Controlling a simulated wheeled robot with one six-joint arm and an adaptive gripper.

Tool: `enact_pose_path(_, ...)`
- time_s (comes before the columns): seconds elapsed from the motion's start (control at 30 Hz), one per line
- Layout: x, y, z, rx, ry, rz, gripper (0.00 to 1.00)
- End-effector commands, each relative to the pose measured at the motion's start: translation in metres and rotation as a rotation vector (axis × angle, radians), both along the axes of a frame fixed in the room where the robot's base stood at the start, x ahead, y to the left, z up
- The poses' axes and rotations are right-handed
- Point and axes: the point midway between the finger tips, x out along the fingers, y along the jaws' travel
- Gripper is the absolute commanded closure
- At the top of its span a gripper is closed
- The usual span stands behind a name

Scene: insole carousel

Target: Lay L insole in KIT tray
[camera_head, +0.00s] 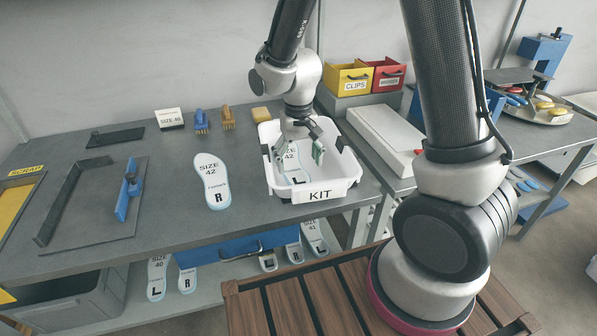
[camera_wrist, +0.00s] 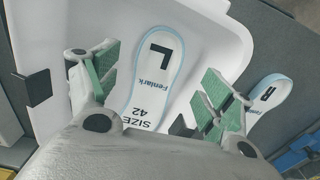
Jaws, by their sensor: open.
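The white KIT tray (camera_head: 342,185) stands on the grey bench, its KIT label facing front. The L insole (camera_head: 294,180), white with a pale blue edge and marked size 42, lies inside the tray with its L end toward the label. It also shows in the wrist view (camera_wrist: 158,62), face up between my fingers. My gripper (camera_head: 298,153) is open over the tray, its green pads (camera_wrist: 160,85) apart on either side of the insole and not closed on it. My gripper hides part of the insole in the head view.
The size 42 R insole (camera_head: 213,181) lies on the bench left of the tray. A blue-handled fixture (camera_head: 127,193), brushes (camera_head: 201,121) and a size 40 card (camera_head: 169,118) are further left. Yellow and red bins (camera_head: 349,78) stand behind. Other insoles (camera_head: 158,277) lie on the lower shelf.

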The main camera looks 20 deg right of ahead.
Motion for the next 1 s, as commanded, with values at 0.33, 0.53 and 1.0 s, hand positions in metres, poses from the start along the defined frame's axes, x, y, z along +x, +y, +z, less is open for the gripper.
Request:
enact_pose_path(0.33, 0.0, 0.0, 0.064, 0.0, -0.001, 0.0, 0.19)
enact_pose_path(0.53, -0.001, 0.0, 0.073, 0.0, 0.0, 0.0, 0.19)
enact_pose_path(1.0, -0.1, -0.119, 0.204, 0.039, -0.231, -0.013, 0.19)
